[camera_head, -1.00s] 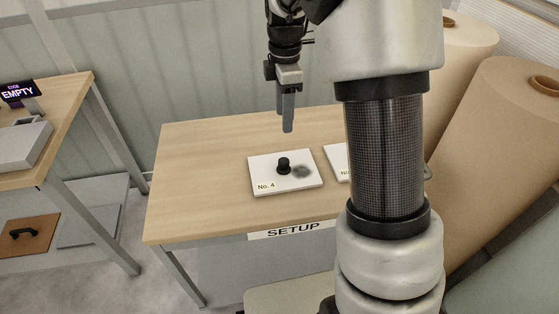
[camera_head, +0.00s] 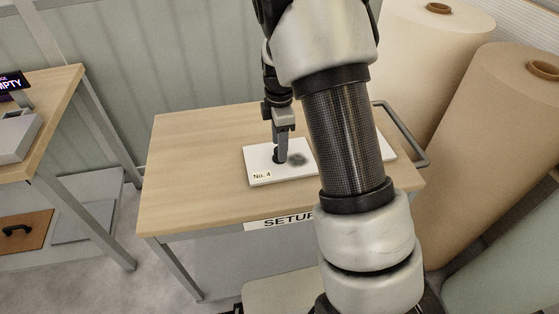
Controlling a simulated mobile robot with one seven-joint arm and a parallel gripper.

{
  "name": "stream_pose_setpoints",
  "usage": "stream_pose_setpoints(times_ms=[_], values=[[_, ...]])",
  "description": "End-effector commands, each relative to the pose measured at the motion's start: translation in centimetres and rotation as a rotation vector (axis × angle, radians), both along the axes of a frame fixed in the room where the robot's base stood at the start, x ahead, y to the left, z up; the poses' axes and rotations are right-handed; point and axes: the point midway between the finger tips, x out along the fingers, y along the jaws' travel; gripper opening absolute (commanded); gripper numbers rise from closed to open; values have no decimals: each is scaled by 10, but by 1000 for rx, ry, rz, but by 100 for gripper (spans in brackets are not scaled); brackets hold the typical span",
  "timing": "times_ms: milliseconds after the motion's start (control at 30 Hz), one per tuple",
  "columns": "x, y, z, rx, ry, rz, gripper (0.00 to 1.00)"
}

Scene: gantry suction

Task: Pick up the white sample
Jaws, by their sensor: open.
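A white sample (camera_head: 262,172), a flat plate labelled "No. 4" with a black knob (camera_head: 277,158) and a dark smudge, lies on the wooden table marked SETUP (camera_head: 190,180). A second white plate (camera_head: 387,148) lies to its right, mostly hidden behind my arm. My gripper (camera_head: 281,158) points down over the No. 4 plate, with its fingers at the black knob. The fingers overlap the knob in this view, and I cannot tell whether they touch it. The jaws are open.
A second table (camera_head: 58,105) at the left carries a grey device (camera_head: 18,138) and a partly cut-off EMPTY sign (camera_head: 12,83). Large paper rolls (camera_head: 500,130) stand at the right. The SETUP table's left part is clear.

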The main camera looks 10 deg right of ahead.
Motion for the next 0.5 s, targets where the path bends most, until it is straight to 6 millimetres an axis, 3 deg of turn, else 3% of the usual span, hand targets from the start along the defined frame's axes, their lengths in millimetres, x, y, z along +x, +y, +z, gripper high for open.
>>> stream_pose_setpoints(times_ms=[100, 300, 500], values=[[0, 0, -12, 0, 0, -1, 48], [0, 0, -11, 0, -1, 0, 48], [0, 0, -11, 0, -1, 0, 14]])
